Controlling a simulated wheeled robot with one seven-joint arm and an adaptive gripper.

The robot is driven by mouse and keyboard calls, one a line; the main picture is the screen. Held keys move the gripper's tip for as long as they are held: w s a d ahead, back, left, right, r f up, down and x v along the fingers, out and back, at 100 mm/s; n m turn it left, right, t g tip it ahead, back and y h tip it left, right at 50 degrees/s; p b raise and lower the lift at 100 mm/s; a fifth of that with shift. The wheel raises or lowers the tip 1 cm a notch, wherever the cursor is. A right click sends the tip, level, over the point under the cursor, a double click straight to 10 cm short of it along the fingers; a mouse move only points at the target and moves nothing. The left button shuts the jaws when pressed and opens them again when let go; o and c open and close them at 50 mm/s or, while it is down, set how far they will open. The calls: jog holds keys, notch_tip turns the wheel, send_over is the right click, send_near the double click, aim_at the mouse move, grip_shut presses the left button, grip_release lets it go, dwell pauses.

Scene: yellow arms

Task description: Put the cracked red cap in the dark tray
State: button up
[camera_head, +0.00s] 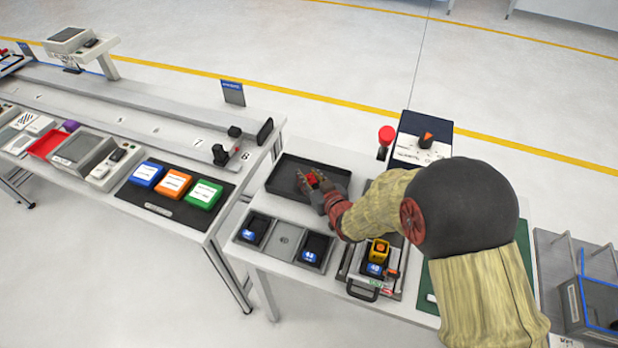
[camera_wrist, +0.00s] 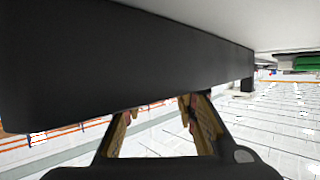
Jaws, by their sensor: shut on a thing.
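The dark tray (camera_head: 285,176) lies on the white table, at the middle of the head view. My gripper (camera_head: 309,186) reaches over it from the right and is shut on the red cap (camera_head: 313,178). The cap shows as a small red patch at the fingertips, within the tray's outline. I cannot tell whether it touches the tray floor. The crack is too small to see. In the wrist view my two fingers (camera_wrist: 160,112) show, but the cap between them is hidden behind a large dark surface, which I cannot identify for sure.
Small dark bins (camera_head: 316,248) stand in front of the tray. A case with a yellow device (camera_head: 378,250) is beside them, under my arm. A red mushroom button (camera_head: 386,135) stands behind to the right. Blue, orange and green boxes (camera_head: 173,184) lie on the left table.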

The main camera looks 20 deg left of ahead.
jog(key=shift+f+b, duration=0.45)
jog(key=shift+b, duration=0.05)
jog(key=shift+s+d+f, duration=0.1)
jog(key=shift+s+f, duration=0.05)
jog(key=o, duration=0.7)
jog(key=shift+s+f, duration=0.1)
jog(key=shift+f, duration=0.05)
jog(key=shift+o, duration=0.3)
jog(key=shift+f, duration=0.15)
jog(key=shift+d, duration=0.1)
jog(key=shift+r+p, duration=0.3)
jog(key=shift+p, duration=0.05)
jog(key=p+v, duration=0.1)
jog(key=v, duration=0.5)
jog(key=r+p+v, duration=0.1)
jog(key=p+v, duration=0.1)
jog(key=v, duration=0.4)
jog(key=shift+w+r, duration=0.15)
jog(key=shift+w, duration=0.05)
